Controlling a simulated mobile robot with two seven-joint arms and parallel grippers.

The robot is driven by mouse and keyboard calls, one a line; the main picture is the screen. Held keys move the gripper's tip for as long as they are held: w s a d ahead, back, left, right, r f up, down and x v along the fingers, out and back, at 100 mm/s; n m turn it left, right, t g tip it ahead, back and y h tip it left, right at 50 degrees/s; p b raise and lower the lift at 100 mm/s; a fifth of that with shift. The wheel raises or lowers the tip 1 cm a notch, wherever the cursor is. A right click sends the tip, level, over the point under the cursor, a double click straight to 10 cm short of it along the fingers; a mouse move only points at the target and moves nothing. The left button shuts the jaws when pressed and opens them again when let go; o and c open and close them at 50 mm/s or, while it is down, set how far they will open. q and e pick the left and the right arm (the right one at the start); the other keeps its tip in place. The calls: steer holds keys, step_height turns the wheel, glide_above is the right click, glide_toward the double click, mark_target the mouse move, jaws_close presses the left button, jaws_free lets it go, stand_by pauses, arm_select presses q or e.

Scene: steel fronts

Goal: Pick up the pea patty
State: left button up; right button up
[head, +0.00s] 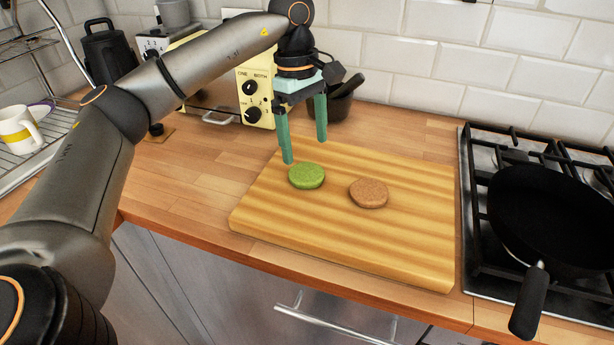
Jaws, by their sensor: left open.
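The pea patty (307,176) is a green, flat, round disc lying on the left part of the wooden cutting board (350,238). A brown patty (368,193) lies to its right on the same board, apart from it. My left gripper (305,150) points down with its two green fingers spread and nothing between them. Its fingertips are above and behind the green patty, near the board's far edge. I cannot tell exactly how high they are above the board. My right gripper is not in view.
A black frying pan (550,220) sits on the gas hob (480,258) at the right. A cream toaster (256,95) and a dark mortar (340,104) stand behind the board. A mug (18,130) is on the rack at left. The board's front is clear.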

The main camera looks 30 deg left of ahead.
mark_target(306, 172)
arm_select(q)
step_height(306, 172, down, 6)
steer(key=shift+s+d, duration=0.15)
stand_by(0.3)
steer(key=c, duration=1.1)
steer(key=shift+r, duration=0.1)
